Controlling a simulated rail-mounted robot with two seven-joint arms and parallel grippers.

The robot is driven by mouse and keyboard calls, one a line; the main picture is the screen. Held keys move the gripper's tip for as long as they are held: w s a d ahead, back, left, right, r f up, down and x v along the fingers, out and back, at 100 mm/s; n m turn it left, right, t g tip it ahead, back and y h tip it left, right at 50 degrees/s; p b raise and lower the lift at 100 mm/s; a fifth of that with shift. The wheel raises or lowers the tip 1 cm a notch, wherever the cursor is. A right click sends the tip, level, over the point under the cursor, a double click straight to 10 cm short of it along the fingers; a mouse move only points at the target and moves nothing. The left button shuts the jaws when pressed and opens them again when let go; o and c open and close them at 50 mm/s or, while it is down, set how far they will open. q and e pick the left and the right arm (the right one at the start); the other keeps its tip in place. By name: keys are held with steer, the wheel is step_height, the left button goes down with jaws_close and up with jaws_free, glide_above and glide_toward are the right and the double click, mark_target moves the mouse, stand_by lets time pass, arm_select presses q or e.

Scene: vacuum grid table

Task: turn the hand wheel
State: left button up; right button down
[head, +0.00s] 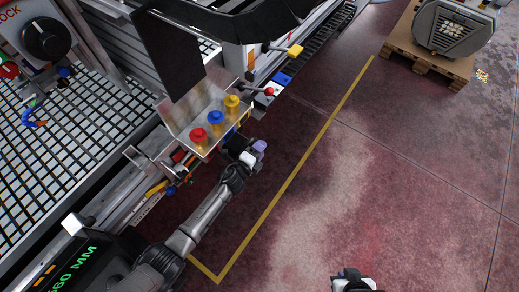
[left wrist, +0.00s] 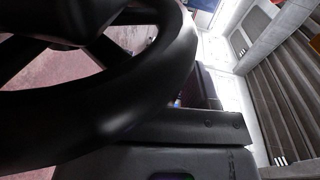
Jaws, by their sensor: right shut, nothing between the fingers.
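The hand wheel (left wrist: 168,62) fills the left of the left wrist view as a thick black ring with dark spokes; its left part runs out of the picture. My left gripper (head: 236,145) is beside the machine's front, below the clear panel with coloured knobs. In the left wrist view, a dark finger (left wrist: 190,130) lies right by the wheel's lower rim. I cannot tell whether the fingers are closed around the rim. In the head view I cannot make out the wheel apart from the gripper. My right gripper (head: 352,280) is at the bottom edge, shut and empty, away from the machine.
A red knob (head: 199,137), a blue knob (head: 215,118) and a yellow knob (head: 232,103) stand on the clear panel. The grid table (head: 60,150) is at the left. A motor on a pallet (head: 430,66) stands at the top right. The floor between is clear.

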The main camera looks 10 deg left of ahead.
arm_select(q)
steer(key=shift+s+a+r+p, duration=0.15)
steer(key=shift+s+a+p, duration=0.15)
steer(key=shift+s, duration=0.2)
steer(key=p+v, duration=0.2)
steer(key=v, duration=1)
steer(key=shift+s+p, duration=0.3)
steer(key=shift+p, duration=0.1)
steer(key=shift+a, duration=0.1)
steer(key=shift+r, duration=0.1)
